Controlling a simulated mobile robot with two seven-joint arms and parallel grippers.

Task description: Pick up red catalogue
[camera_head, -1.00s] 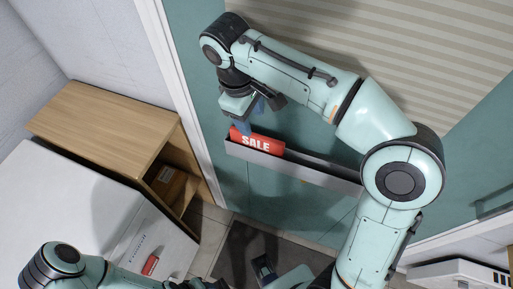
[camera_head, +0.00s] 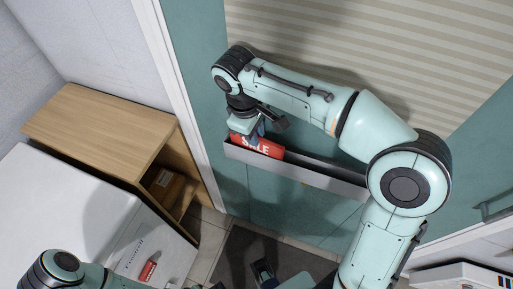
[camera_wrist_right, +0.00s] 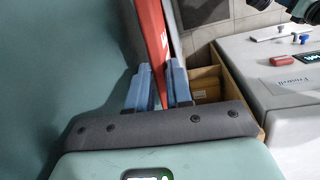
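The red catalogue (camera_head: 262,146), with white SALE lettering, stands in a narrow grey wall rack (camera_head: 310,176). My right gripper (camera_head: 254,130) is directly over its left end, and its fingers hide part of it. In the right wrist view the catalogue (camera_wrist_right: 152,35) is seen nearly edge-on and its edge runs between the two blue fingers of the gripper (camera_wrist_right: 160,85). The fingers look apart, one on each side, with little gap; contact is unclear. My left gripper (camera_head: 264,272) is low at the bottom edge, partly cut off, its opening unclear.
A white appliance (camera_head: 75,215) stands at left, with a small red item (camera_head: 147,271) on its front panel. A wooden cabinet (camera_head: 100,125) with an open shelf stands behind it. The rack is on a teal wall (camera_head: 190,50); its right part looks empty.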

